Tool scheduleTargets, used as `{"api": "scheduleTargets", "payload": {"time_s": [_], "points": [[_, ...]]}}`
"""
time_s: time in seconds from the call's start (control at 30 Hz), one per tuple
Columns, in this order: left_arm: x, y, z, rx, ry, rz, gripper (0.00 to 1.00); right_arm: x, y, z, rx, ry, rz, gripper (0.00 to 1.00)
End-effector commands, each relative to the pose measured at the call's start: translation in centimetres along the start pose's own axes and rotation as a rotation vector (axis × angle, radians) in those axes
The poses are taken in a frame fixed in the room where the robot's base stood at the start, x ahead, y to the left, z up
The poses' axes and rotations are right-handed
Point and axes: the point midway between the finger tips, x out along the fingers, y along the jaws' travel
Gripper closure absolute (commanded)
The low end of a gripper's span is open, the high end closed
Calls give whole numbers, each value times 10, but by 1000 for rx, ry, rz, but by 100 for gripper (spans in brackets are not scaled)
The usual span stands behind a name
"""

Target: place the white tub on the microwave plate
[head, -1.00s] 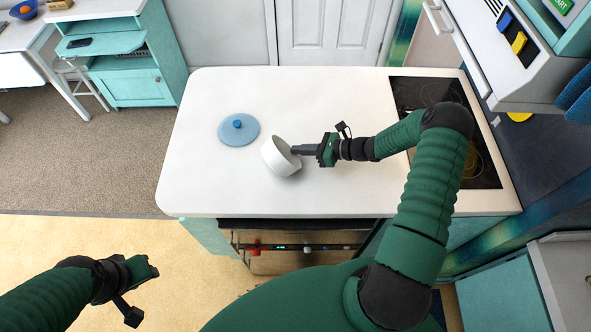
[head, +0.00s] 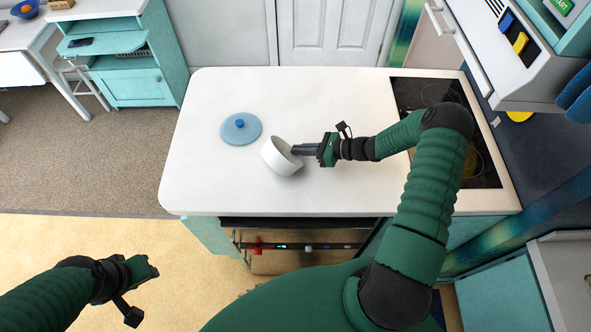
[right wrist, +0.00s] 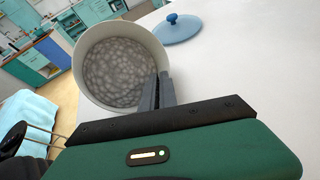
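The tub's inside shows a grey, pebbled-looking content or texture. I cannot tell whether the tub's lower edge touches the counter. My left gripper (head: 150,268) hangs over the floor at lower left, its fingers not clear. The microwave plate is not visible in either view.
A blue lid (head: 241,129) with a knob lies on the white counter (head: 330,100), left of the tub. A dark cooktop (head: 480,160) is at the right, under my right arm. An appliance (head: 500,40) with blue and yellow buttons stands at upper right.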

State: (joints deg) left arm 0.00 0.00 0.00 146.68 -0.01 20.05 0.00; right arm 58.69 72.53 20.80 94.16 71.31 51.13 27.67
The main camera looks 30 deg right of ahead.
Motion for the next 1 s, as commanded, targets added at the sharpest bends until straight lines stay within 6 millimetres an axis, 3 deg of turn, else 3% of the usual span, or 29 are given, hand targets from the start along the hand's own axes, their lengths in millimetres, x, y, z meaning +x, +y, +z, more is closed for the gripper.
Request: {"api": "scheduleTargets", "payload": {"time_s": [0.03, 0.23, 1.0], "points": [[0, 0, 0, 0, 0, 0, 64, 0, 0, -1, 0, 1, 0, 89], [0, 0, 0, 0, 0, 0, 64, -1, -2, -2, 1, 0, -1, 64], [2, 0, 0, 0, 0, 0, 64, -4, -2, -2, 1, 1, -1, 64]]}}
